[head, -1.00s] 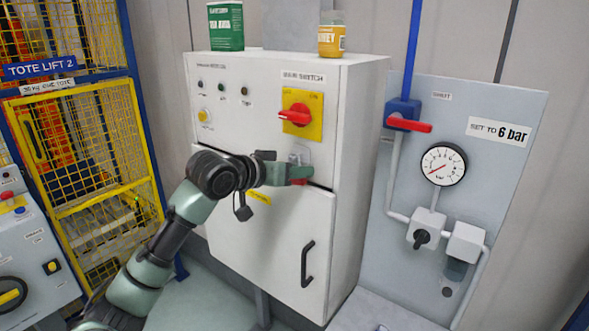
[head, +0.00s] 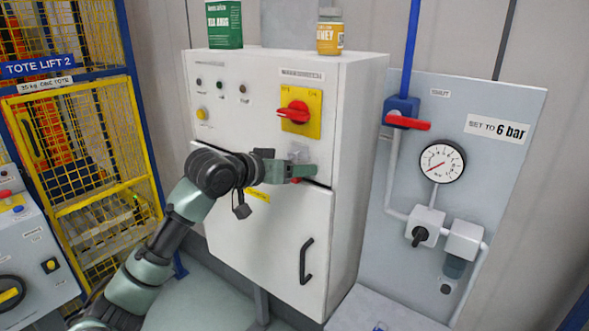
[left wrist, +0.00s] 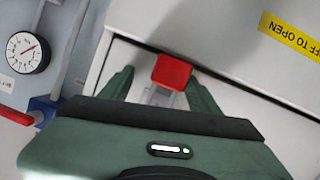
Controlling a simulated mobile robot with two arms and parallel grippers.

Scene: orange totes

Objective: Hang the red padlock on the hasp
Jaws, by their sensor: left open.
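The red padlock (left wrist: 172,71) shows in the left wrist view between the two fingers of my left gripper (left wrist: 160,90). The fingers stand apart on either side of it, with gaps visible. A grey metal part (left wrist: 163,97) lies right by the padlock; I cannot tell whether it is the shackle or the hasp, or whether the shackle is through the hasp. In the head view my left gripper (head: 302,172) is at the cabinet front by the pale hasp (head: 299,153), and mostly hides the padlock (head: 295,180). My right gripper is not in view.
The white cabinet (head: 260,240) has a red rotary switch (head: 294,112) above the gripper and a black door handle (head: 306,262) below. A green box (head: 224,25) and a yellow jar (head: 330,35) stand on top. A gauge panel (head: 510,100) is to the right.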

